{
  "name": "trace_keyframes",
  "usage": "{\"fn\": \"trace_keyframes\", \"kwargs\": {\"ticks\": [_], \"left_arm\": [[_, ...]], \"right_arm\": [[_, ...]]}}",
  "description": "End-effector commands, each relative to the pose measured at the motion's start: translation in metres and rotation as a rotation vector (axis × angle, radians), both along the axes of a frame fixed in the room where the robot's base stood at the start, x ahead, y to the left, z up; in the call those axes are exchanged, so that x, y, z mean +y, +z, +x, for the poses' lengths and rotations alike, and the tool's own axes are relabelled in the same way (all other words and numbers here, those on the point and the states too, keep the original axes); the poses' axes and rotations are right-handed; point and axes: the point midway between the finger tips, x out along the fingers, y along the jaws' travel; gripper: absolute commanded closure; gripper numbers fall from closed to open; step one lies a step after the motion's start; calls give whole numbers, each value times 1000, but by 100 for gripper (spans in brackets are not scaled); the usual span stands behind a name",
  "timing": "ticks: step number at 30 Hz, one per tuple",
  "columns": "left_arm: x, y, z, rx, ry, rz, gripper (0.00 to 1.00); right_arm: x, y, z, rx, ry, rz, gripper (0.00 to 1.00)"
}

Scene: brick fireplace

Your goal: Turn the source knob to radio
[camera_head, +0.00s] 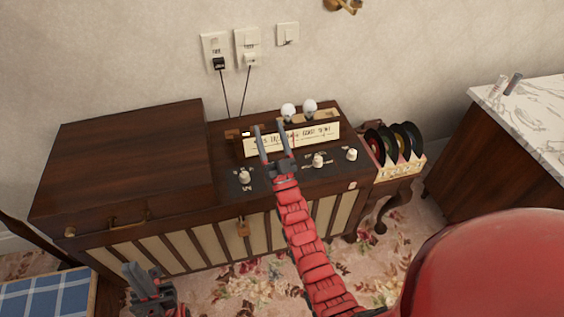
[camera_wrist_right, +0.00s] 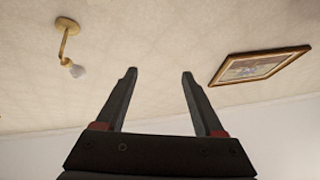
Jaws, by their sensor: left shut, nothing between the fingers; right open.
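A wooden radio console (camera_head: 180,205) stands against the wall with a dark control panel and a lit dial strip (camera_head: 315,134). Three cream knobs sit on the panel: a left knob (camera_head: 244,177), a middle knob (camera_head: 318,160) and a right knob (camera_head: 351,154). Their labels are too small to read, so I cannot tell which is the source knob. My right gripper (camera_head: 269,126) is open and empty over the panel, between the left and middle knobs; its fingers also show in the right wrist view (camera_wrist_right: 158,72). My left gripper (camera_head: 140,270) is shut and empty, low in front of the console.
A record rack (camera_head: 398,165) is right of the console, and a marble-topped cabinet (camera_head: 530,120) is further right. Wall plugs (camera_head: 219,63) have cords running down. The right wrist view faces a wall lamp (camera_wrist_right: 68,40) and framed picture (camera_wrist_right: 258,66).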

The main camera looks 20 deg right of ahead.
Motion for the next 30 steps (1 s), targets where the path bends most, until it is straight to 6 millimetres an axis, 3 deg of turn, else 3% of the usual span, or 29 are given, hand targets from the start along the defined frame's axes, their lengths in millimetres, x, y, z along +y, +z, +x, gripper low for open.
{"fn": "trace_keyframes", "kwargs": {"ticks": [1,3,6,9,12,16,19,24,30], "left_arm": [[0,5,0,0,0,0,100],[0,9,0,0,0,0,100],[0,13,0,0,0,0,100],[0,18,0,0,0,0,100],[0,23,0,0,0,0,100],[0,28,0,0,0,0,100],[0,32,0,0,0,0,100],[0,39,0,0,0,0,100],[0,43,0,0,0,0,100]], "right_arm": [[-6,-3,37,105,3,30,30],[-13,-18,81,268,8,77,30],[-23,-45,130,511,6,155,30],[-32,-65,163,745,-8,237,30],[-39,-83,177,980,-33,324,30],[-44,-90,173,1259,-80,431,30],[-47,-89,154,1463,-130,509,30],[-49,-61,101,1798,-244,634,30],[-49,-25,48,2032,-352,716,30]]}}
